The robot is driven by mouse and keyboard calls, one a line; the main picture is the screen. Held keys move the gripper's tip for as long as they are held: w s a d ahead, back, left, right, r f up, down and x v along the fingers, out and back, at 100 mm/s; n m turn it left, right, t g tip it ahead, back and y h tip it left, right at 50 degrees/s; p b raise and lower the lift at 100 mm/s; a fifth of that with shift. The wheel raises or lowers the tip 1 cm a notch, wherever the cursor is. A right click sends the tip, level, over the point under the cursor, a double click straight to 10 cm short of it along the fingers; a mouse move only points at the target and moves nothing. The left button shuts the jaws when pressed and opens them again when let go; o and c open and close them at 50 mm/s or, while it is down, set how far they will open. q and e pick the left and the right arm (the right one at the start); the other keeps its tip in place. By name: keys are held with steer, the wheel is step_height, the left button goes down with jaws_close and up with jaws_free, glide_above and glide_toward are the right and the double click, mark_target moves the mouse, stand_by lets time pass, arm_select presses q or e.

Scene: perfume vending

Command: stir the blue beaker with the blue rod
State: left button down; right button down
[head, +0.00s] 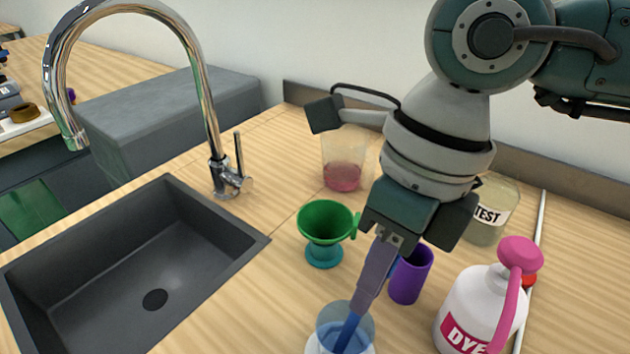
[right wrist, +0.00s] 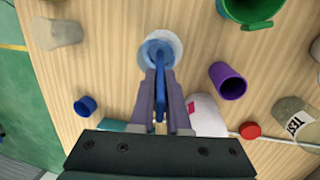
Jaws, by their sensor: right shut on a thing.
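The blue beaker (head: 330,326) stands on the counter at the bottom edge of the head view, partly cut off. It also shows in the right wrist view (right wrist: 174,44), straight ahead of the fingers. My right gripper (head: 364,300) is shut on the blue rod (head: 347,333), just above the beaker. The rod points down, slightly tilted, with its lower part inside the beaker's rim. In the right wrist view the rod (right wrist: 159,82) shows between the two fingers. Its tip is hard to make out. My left gripper is not in view.
A purple cup (head: 411,275) stands close right of my fingers, and a white DYE bottle (head: 482,305) right of that. A green funnel (head: 325,220), a beaker of pink liquid (head: 342,177) and a TEST jar (head: 490,210) stand behind. The sink (head: 130,260) lies left.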

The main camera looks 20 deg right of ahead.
steer(key=shift+r, duration=0.1)
steer(key=r+p, duration=0.2)
steer(key=shift+w+d+r+p, duration=0.1)
steer(key=shift+d+r+p, duration=0.2)
steer(key=shift+r, duration=0.1)
steer(key=shift+d+r+p, duration=0.2)
steer(key=shift+r+p, duration=0.4)
steer(key=shift+r, duration=0.2)
steer(key=shift+d+r+p, duration=0.15)
steer(key=shift+r+p, duration=0.45)
steer(key=shift+r, duration=0.25)
steer(key=shift+d+r+p, duration=0.2)
steer(key=shift+r+p, duration=0.4)
steer(key=shift+r, duration=0.2)
step_height(320, 180, up, 5)
steer(key=p, duration=0.3)
steer(key=shift+p, duration=0.35)
